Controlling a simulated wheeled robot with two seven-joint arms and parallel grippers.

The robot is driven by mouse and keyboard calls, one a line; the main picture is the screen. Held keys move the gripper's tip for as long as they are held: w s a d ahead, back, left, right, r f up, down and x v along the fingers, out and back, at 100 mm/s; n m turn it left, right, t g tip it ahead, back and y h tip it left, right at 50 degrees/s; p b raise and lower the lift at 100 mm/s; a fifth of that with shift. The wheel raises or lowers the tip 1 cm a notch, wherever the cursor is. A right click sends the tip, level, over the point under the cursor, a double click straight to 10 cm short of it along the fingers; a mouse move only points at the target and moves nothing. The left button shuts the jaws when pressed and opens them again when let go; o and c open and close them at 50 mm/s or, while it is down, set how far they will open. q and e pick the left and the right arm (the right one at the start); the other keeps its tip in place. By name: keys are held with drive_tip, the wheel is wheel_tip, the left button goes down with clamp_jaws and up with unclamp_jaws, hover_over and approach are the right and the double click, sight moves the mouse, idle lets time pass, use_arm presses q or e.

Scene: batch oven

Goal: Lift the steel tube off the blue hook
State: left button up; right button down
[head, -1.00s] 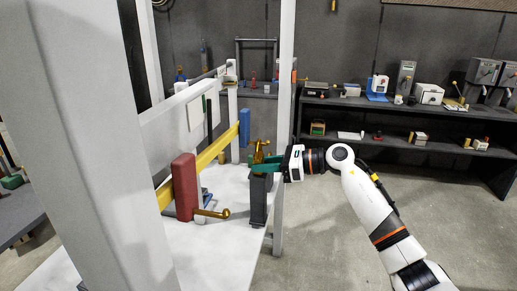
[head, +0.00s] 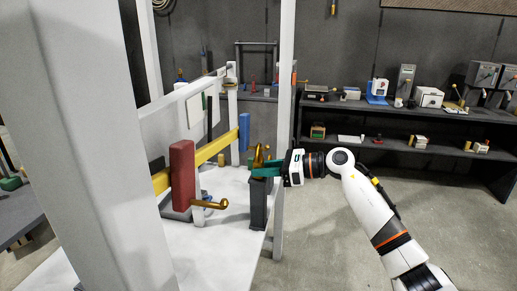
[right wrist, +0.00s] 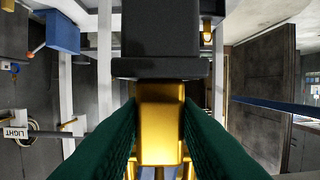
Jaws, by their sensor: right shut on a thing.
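The steel tube (head: 258,207) appears as a dark grey square body with a wider collar and a brass top (head: 261,156). My right gripper (head: 264,170) is shut on the brass part just above the collar, its green fingers on both sides. The right wrist view shows this brass part (right wrist: 160,125) between the fingers, against the dark collar (right wrist: 160,68). The blue hook's block (head: 244,132) is on the yellow rail (head: 213,150), behind and left of the tube. It also shows in the right wrist view (right wrist: 60,32). I cannot tell whether tube and hook touch. My left gripper is not in view.
A red block (head: 182,177) with a brass hook (head: 211,205) is nearer on the rail. A white post (head: 286,90) rises close to my right gripper. The white tabletop (head: 215,245) lies below. A dark shelf (head: 400,112) stands at the back right, with open floor before it.

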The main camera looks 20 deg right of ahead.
drive_tip(key=c, duration=1.1)
unclamp_jaws()
drive_tip(key=shift+f, duration=0.1)
drive_tip(key=shift+o, duration=0.2)
drive_tip(key=shift+d, duration=0.1)
